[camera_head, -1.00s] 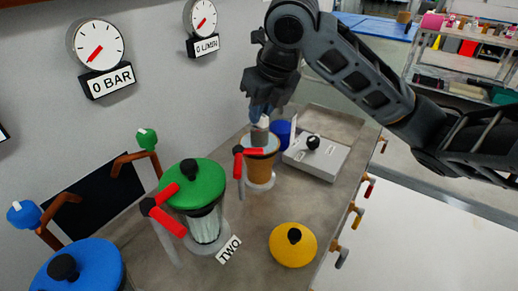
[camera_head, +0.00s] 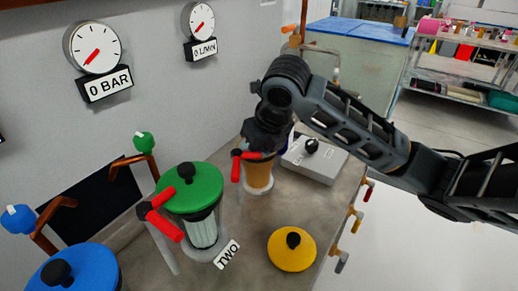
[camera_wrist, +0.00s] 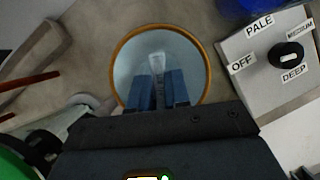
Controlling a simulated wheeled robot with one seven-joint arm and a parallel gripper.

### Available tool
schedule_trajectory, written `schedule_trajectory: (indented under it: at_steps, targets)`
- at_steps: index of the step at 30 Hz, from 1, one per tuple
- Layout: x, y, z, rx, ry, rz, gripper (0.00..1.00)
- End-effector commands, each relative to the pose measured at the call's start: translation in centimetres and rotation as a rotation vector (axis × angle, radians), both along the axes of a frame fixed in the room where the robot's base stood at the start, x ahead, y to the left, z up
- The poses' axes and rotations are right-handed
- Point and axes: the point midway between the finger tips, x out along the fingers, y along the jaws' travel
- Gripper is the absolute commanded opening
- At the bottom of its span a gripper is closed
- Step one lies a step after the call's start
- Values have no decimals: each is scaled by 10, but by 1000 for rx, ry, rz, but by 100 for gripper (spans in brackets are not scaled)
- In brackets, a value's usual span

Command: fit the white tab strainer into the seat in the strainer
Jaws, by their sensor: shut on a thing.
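The open strainer (camera_head: 258,174) is an orange-brown cup with red handles, standing behind the green-lidded one. In the wrist view its round orange rim (camera_wrist: 118,91) surrounds a pale interior. My gripper (camera_wrist: 158,90) reaches over the rim with its two blue fingers inside the opening. It is shut on the white tab strainer (camera_wrist: 157,64), a pale narrow piece between the fingers. In the head view my gripper (camera_head: 264,143) covers the cup's mouth and hides the tab strainer. The seat is hidden, so I cannot tell whether the tab strainer touches it.
A yellow lid (camera_head: 292,250) lies on the bench in front. The green-lidded strainer (camera_head: 193,190) stands left, with a blue lid (camera_head: 82,268) nearer. A white dial box (camera_head: 313,160) sits close on the right. Pressure and flow gauges hang on the wall.

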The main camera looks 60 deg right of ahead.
Motion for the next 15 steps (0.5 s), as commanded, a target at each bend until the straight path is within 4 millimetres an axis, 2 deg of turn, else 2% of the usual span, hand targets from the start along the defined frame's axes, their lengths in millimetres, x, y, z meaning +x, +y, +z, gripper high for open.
schedule_trajectory:
  at_steps: [4, 5, 8, 15]
  targets:
    - [0, 0, -4, 0, 0, 0, 0]
    - [0, 0, -4, 0, 0, 0, 17]
    - [0, 0, -3, 0, 0, 0, 27]
    - [0, 0, -2, 0, 1, 0, 27]
